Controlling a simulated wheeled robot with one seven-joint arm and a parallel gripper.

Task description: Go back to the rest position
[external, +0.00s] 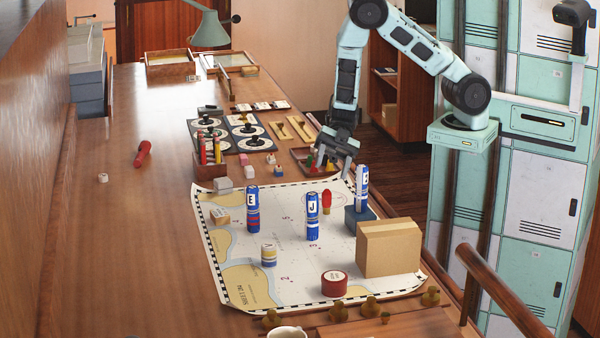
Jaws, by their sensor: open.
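My gripper (331,165) points down at the end of my pale green arm (350,65). It is open, with nothing seen between its fingers. It hangs over or just behind a small wooden tray (300,154) of small coloured pieces, near the far right edge of the chart (250,275). The exact height above the tray is hard to tell. A blue and white cylinder (361,188) stands upright on a blue block (359,221), in front of and to the right of my gripper, apart from it.
On the chart stand cylinders marked E (252,210) and J (312,216), a short cylinder (268,254), a cardboard box (390,247) and a red tin (334,284). A pen holder (210,165) and dial panel (245,132) are left. The table's left side is mostly clear.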

